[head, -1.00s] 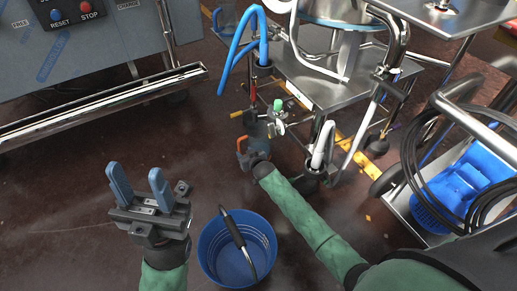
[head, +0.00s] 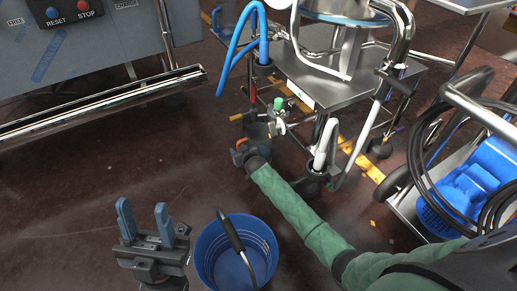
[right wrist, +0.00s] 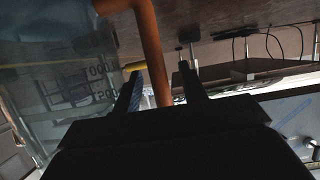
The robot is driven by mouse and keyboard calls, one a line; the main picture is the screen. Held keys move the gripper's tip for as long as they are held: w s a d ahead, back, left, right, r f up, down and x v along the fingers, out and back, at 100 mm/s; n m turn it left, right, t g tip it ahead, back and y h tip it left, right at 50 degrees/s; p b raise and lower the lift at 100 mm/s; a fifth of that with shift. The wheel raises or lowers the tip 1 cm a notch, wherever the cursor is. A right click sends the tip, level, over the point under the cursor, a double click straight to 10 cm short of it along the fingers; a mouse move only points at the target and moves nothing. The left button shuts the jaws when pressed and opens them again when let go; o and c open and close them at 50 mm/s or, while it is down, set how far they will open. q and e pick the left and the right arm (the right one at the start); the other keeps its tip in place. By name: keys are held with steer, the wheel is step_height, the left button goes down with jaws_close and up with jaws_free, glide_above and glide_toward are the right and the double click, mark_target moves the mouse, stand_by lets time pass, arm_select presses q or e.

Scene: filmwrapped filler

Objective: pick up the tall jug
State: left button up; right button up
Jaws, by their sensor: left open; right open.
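The tall jug is a clear, greyish vessel with dark printed markings and an orange handle. It fills the left of the right wrist view (right wrist: 75,75) and shows small and partly hidden in the head view (head: 257,130). My right gripper (right wrist: 160,82) is open. The orange handle (right wrist: 152,45) appears between its two fingers, with a gap to each side. In the head view my right gripper (head: 243,150) is beside the jug, its fingers hard to make out. My left gripper (head: 144,220) is open and empty, fingers pointing up, away from the jug.
A blue bucket (head: 213,250) with a dark handle stands on the floor near my right forearm. A steel trolley (head: 318,82) with hoses is behind the jug. A steel machine (head: 80,60) is at left. Floor between is clear.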

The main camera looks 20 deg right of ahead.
jaws_close()
steer(key=shift+r, duration=0.15)
